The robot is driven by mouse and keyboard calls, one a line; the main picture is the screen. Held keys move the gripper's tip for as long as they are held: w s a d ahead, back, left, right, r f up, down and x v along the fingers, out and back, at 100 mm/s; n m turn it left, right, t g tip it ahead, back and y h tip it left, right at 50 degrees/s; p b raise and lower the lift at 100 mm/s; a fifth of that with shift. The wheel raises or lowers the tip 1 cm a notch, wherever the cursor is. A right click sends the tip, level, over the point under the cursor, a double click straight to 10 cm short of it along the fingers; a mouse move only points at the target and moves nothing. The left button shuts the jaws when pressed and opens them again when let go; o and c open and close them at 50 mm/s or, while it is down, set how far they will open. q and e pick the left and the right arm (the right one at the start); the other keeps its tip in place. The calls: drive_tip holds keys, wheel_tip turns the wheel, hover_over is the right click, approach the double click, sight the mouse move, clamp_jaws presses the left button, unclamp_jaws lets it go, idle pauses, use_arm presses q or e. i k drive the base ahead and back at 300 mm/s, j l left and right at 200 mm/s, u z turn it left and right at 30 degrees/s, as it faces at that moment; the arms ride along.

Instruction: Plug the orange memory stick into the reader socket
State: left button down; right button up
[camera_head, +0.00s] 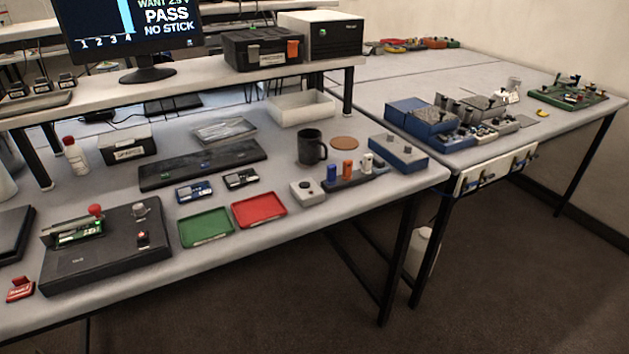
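An orange upright stick (347,169), likely the memory stick, stands in a dark rack (345,182) near the front right of the near bench. A blue stick (333,174) stands to its left and a white one (367,162) to its right. I cannot tell for sure which thing holds the reader socket. A small light box with a dark round top feature (307,192) sits just left of the rack. The monitor (128,35) reads "PASS" and "NO STICK". Neither of my grippers is in view.
A black mug (311,147) stands behind the rack, and a blue box (398,153) is to its right. Green (205,227) and red (259,209) trays lie to the left. A black fixture (108,247) fills the front left. Open floor (480,290) lies before the benches.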

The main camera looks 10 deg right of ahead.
sight(347, 166)
drive_tip(key=i+l+u, duration=0.2)
drive_tip(key=l+u, duration=0.15)
drive_tip(key=l, duration=0.45)
drive_tip(key=i+l+u, duration=0.15)
drive_tip(key=l+u, duration=0.15)
drive_tip(key=l, duration=0.55)
drive_tip(key=l+u, duration=0.35)
drive_tip(key=l, duration=0.55)
